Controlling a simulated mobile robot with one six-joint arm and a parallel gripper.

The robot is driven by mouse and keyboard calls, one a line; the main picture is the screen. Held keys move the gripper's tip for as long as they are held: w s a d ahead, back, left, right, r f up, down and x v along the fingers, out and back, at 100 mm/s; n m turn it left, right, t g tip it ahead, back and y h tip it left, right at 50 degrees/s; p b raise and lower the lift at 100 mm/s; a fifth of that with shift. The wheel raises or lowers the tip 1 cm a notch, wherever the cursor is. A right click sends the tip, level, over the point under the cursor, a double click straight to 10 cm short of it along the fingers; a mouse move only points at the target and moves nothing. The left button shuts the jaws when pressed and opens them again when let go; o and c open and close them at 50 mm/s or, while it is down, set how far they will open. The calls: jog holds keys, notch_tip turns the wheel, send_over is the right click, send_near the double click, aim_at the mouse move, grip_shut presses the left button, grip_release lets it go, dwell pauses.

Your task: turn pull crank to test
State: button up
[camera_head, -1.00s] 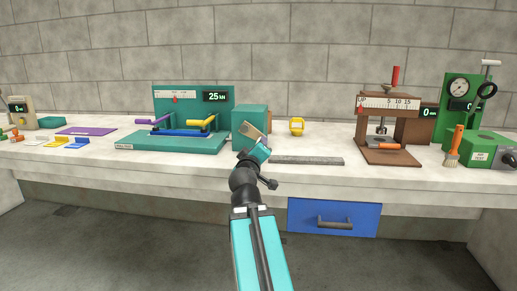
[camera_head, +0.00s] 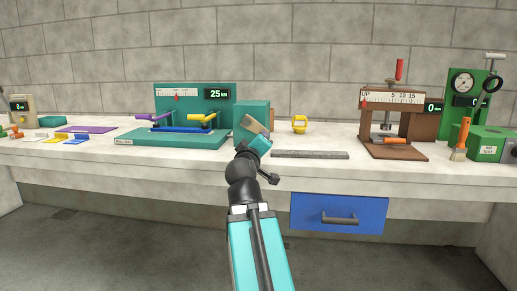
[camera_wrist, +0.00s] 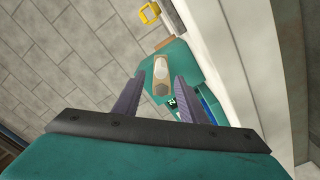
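A teal pull-test machine (camera_head: 222,116) stands on the bench left of centre, with a scale and a display reading 25 kN. A purple clamp handle (camera_head: 152,118) and a yellow clamp handle (camera_head: 201,118) sit on it. A teal box (camera_head: 252,109) is at its right end. On this box is a tan crank arm (camera_head: 250,124) with a pale grip, which also shows in the wrist view (camera_wrist: 161,73). My gripper (camera_head: 262,144) is just in front of the box. In the wrist view its fingers are apart, with the crank ahead between them; contact is not clear.
A flat grey bar (camera_head: 310,155) lies right of my gripper. A yellow object (camera_head: 299,124) stands behind it. A brown press (camera_head: 391,98) and a green gauge stand (camera_head: 486,82) are at the right. A blue drawer (camera_head: 372,208) is below the bench top.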

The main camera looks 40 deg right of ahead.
jog(key=shift+b+v, duration=0.95)
